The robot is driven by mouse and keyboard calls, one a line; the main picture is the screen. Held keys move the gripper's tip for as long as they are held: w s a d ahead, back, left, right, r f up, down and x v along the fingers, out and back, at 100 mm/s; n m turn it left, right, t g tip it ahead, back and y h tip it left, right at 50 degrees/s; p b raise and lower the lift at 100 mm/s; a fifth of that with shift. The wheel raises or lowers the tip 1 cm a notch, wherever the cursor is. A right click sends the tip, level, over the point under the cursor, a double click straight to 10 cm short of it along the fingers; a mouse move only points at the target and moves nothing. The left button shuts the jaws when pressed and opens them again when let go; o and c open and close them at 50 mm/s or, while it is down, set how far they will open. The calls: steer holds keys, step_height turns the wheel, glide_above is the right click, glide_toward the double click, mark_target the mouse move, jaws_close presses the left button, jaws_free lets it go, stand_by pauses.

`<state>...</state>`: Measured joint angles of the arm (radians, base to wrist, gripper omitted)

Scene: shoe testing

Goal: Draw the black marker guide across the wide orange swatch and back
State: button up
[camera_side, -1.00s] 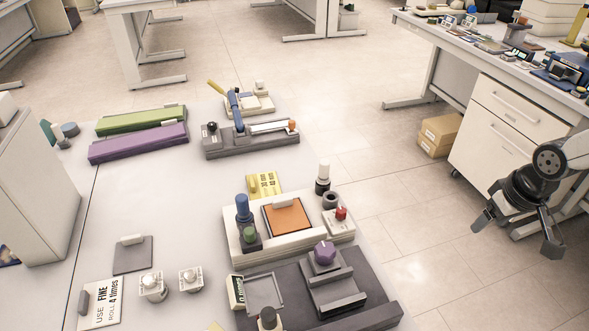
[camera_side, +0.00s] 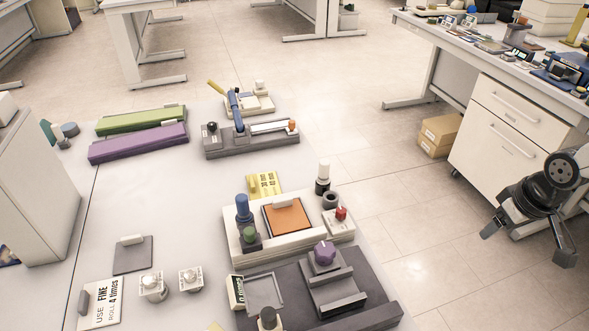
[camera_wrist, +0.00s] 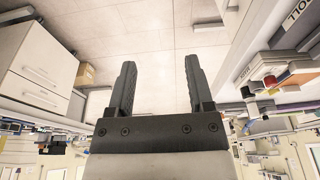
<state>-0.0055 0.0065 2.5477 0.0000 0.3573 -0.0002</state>
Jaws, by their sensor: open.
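The orange swatch (camera_side: 287,217) lies on a pale base block (camera_side: 290,246) on the bench in the side view. A white grip stands at its far edge. A black-bodied piece with a white top (camera_side: 322,178) stands upright at the block's far right corner, beside a dark ring (camera_side: 330,200); I cannot tell for certain which is the black marker guide. My gripper (camera_side: 530,244) hangs at the far right, over the floor and well apart from the block. In the wrist view my gripper (camera_wrist: 157,68) is open with nothing between its fingers.
A blue-topped post (camera_side: 242,208), a green knob (camera_side: 249,235) and a red button (camera_side: 341,213) crowd the block. A dark fixture with a purple knob (camera_side: 324,252) stands in front. Green and purple bars (camera_side: 138,142) lie at back left. Open floor separates my gripper from the bench.

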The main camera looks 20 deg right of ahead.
steer(key=w+a+r+n, duration=0.2)
steer(key=w+a+r, duration=0.1)
steer(key=w+a, duration=0.65)
step_height(320, 180, up, 3)
steer(key=n+g, duration=0.3)
steer(key=n, duration=0.4)
glide_above(249, 231)
steer(key=shift+w+d+f, duration=0.15)
steer(key=shift+w+d, duration=0.1)
steer(key=shift+d, duration=0.15)
steer(key=shift+s+a, duration=0.25)
steer(key=shift+a, duration=0.2)
steer(key=shift+f, duration=0.15)
steer(key=shift+f, duration=3.75)
jaws_close()
